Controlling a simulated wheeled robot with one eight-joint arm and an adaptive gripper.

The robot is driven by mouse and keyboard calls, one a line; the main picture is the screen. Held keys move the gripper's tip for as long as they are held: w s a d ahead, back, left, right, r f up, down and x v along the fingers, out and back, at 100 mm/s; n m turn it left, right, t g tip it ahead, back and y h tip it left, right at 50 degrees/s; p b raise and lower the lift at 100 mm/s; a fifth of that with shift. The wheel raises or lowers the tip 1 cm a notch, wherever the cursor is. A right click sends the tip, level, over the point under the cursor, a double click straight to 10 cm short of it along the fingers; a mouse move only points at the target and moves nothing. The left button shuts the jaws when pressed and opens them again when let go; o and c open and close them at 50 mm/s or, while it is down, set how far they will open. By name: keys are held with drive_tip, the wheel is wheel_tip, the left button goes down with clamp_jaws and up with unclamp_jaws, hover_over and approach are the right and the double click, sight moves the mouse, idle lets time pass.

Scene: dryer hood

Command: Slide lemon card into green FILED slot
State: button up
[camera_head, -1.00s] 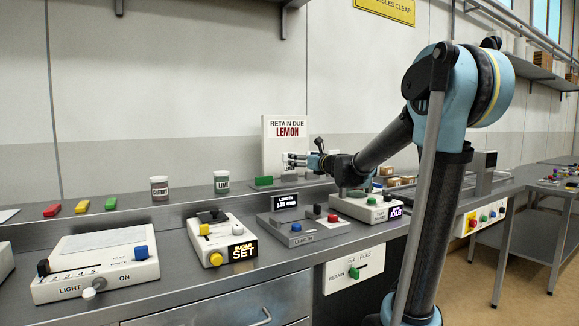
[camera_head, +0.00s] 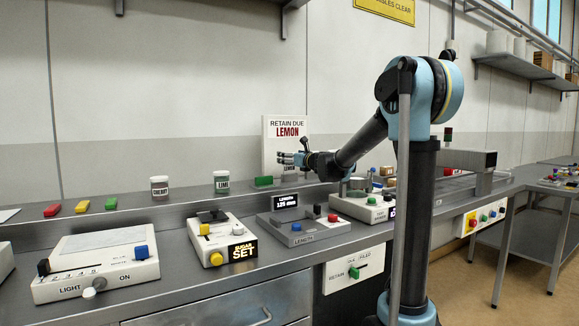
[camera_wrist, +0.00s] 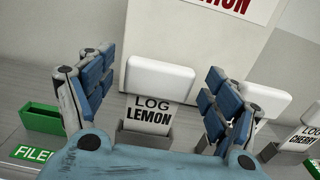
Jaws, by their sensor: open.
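The lemon card (camera_wrist: 150,113) stands upright in a grey holder (camera_wrist: 145,138) in the wrist view. It reads LOG LEMON and has a thick white top (camera_wrist: 160,78). My gripper (camera_wrist: 153,72) is open, with one blue-padded finger on each side of the card's top and visible gaps between. In the head view my gripper (camera_head: 288,159) is at the back ledge, in front of the sign, and partly covers the card. The green FILED slot (camera_wrist: 42,118) is to the left of the card and looks empty. It also shows in the head view (camera_head: 264,181).
A cherry card (camera_wrist: 303,138) stands in another holder at the right. A RETAIN DUE LEMON sign (camera_head: 286,140) is behind. Cherry (camera_head: 159,188) and lime (camera_head: 221,182) jars stand left on the ledge. Control boxes, including the LENGTH box (camera_head: 300,228), sit in front.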

drive_tip(key=shift+w+a, duration=0.35)
drive_tip(key=shift+w, duration=0.2)
drive_tip(key=c, duration=1.1)
drive_tip(key=shift+c, duration=0.2)
wheel_tip(320, 180, up, 10)
drive_tip(key=shift+r, duration=0.1)
